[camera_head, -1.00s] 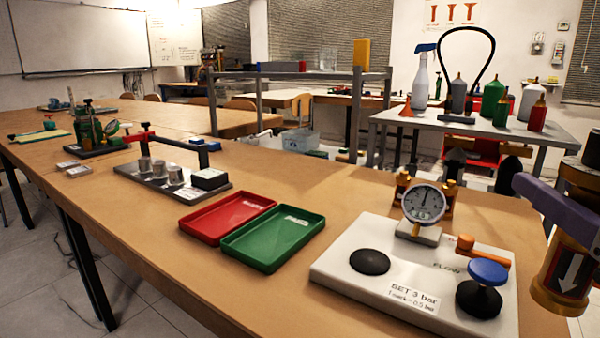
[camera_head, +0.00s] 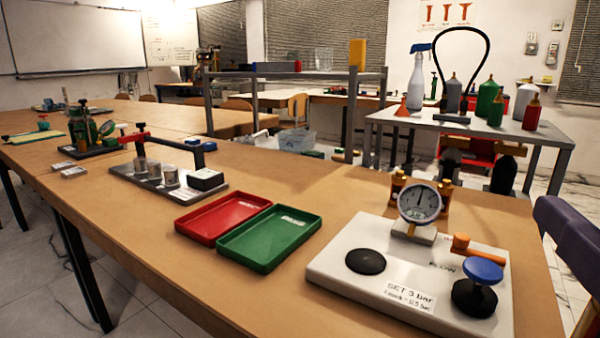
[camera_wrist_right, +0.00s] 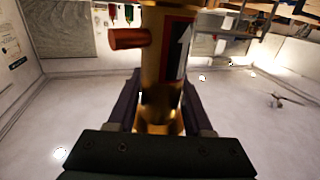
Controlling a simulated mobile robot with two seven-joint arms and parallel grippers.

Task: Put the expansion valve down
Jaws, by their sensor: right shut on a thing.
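The expansion valve is a brass body (camera_wrist_right: 158,75) with a copper side stub and a dark, red-edged label bearing a white arrow, seen in the right wrist view. My right gripper (camera_wrist_right: 160,118) is shut on it, with a purple finger on each side. My left gripper is not in view.
On the bench stand a white gauge rig (camera_head: 350,288) with a dial gauge (camera_head: 420,203) and blue knob (camera_head: 483,270), a green tray (camera_head: 270,240), a red tray (camera_head: 222,217) and a grey block stand (camera_head: 125,172). Both trays look empty. Bare bench lies around the trays.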

